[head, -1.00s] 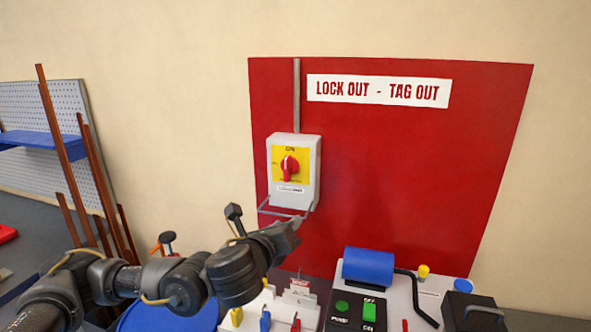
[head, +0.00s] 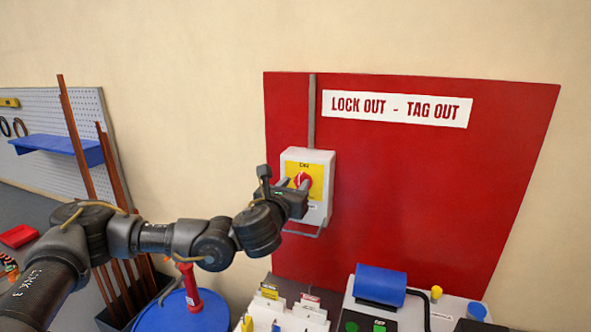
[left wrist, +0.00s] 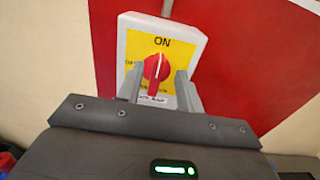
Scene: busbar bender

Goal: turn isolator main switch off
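The isolator main switch (head: 318,178) is a grey-white box on the red lock-out board, with a yellow plate and a red rotary knob (head: 303,180). In the left wrist view the knob (left wrist: 157,68) stands upright, with its white mark toward ON. My left gripper (head: 296,185) is raised at the front of the box. In the left wrist view its two fingers (left wrist: 158,88) are apart, one on each side of the knob's lower part. I cannot tell whether they touch it. The gripper body hides the box's lower part. My right gripper is not in view.
The red board (head: 420,190) carries a "LOCK OUT - TAG OUT" sign (head: 396,108). Below stand a white holder with tags (head: 300,315) and a machine with a blue roller (head: 380,285). A blue round top (head: 170,316) and copper bars (head: 75,135) are at the left.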

